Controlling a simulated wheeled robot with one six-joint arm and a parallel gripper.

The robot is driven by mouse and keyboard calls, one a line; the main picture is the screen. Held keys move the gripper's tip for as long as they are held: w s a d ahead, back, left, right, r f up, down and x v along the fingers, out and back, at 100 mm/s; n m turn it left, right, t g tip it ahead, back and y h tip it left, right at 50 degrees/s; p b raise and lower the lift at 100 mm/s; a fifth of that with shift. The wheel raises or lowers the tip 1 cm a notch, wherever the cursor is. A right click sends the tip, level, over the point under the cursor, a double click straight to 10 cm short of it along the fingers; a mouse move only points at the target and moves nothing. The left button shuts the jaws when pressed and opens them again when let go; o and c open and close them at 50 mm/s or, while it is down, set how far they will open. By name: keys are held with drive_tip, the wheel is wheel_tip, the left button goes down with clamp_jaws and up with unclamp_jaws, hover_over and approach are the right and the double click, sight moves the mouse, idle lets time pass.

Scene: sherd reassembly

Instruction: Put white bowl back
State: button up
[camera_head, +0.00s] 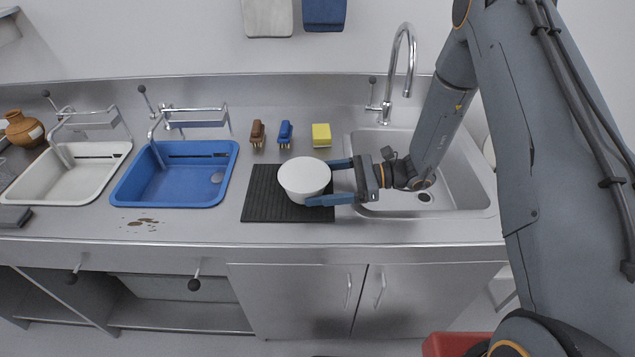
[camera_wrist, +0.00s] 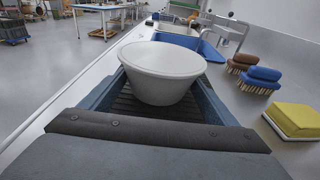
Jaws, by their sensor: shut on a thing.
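A white bowl (camera_head: 304,179) is over the right part of a black ribbed mat (camera_head: 263,196) on the steel counter. Its pale top looks flat and closed in the wrist view, where the bowl (camera_wrist: 161,75) stands upright between my fingers. My gripper (camera_head: 322,183) reaches in from the right, with one blue finger behind the bowl and one in front. It is shut on the bowl. Whether the bowl's base touches the mat is hidden. The mat's ribs (camera_wrist: 125,105) show beside the bowl in the wrist view.
A blue basin (camera_head: 175,172) and a white basin (camera_head: 70,171) are on the left. A brown brush (camera_head: 257,133), a blue brush (camera_head: 285,133) and a yellow sponge (camera_head: 321,135) sit behind the mat. The steel sink (camera_head: 455,185) and tap (camera_head: 401,62) are on the right. Brown crumbs (camera_head: 143,221) lie in front.

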drive_tip(key=shift+f, duration=0.3)
drive_tip(key=o, duration=1.1)
